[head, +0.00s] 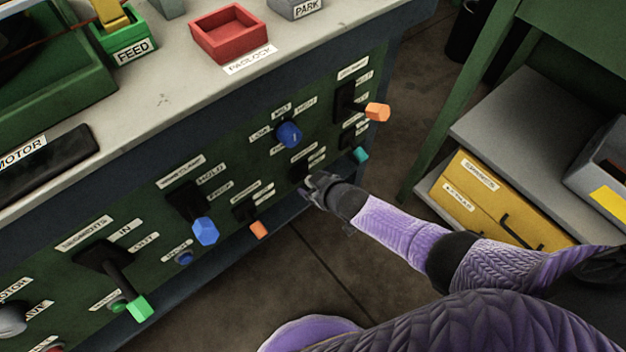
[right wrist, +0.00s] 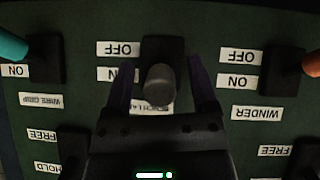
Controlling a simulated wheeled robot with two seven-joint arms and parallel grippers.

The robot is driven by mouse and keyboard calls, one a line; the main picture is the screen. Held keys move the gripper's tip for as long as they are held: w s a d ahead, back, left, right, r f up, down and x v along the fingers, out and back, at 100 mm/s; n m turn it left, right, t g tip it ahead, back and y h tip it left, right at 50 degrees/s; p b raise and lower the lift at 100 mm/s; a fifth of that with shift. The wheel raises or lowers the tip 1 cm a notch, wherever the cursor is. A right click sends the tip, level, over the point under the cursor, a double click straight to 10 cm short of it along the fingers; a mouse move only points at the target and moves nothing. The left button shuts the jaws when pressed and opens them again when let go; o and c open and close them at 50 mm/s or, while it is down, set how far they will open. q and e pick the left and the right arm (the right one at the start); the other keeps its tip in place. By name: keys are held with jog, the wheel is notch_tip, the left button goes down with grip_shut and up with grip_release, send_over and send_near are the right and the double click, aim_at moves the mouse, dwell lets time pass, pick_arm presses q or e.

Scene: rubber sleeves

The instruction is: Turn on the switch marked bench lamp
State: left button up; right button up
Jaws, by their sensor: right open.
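The bench lamp switch shows in the right wrist view as a dark plate with a short grey lever (right wrist: 159,84), which points towards the camera. OFF and ON labels (right wrist: 118,49) stand beside it, upside down in this view. A partly covered label (right wrist: 155,108) under the lever seems to read bench lamp. My right gripper (right wrist: 160,72) is open, with one finger on each side of the lever; I cannot tell whether either touches it. In the head view my right gripper (head: 312,186) is at the panel's lower part and hides most of this switch. My left gripper is not in view.
A teal-levered switch (right wrist: 12,45) marked wire grip and an orange-levered switch (right wrist: 312,64) marked winder flank it closely. A blue knob (head: 289,134) and an orange lever (head: 377,112) stick out higher on the panel. A yellow drawer unit (head: 490,195) stands right of my arm.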

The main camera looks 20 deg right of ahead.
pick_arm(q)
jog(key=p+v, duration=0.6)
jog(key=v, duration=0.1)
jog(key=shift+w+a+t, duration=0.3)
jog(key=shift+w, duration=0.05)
pick_arm(e)
jog(key=v, duration=0.9)
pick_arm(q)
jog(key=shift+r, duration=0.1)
pick_arm(e)
jog(key=shift+r, duration=0.1)
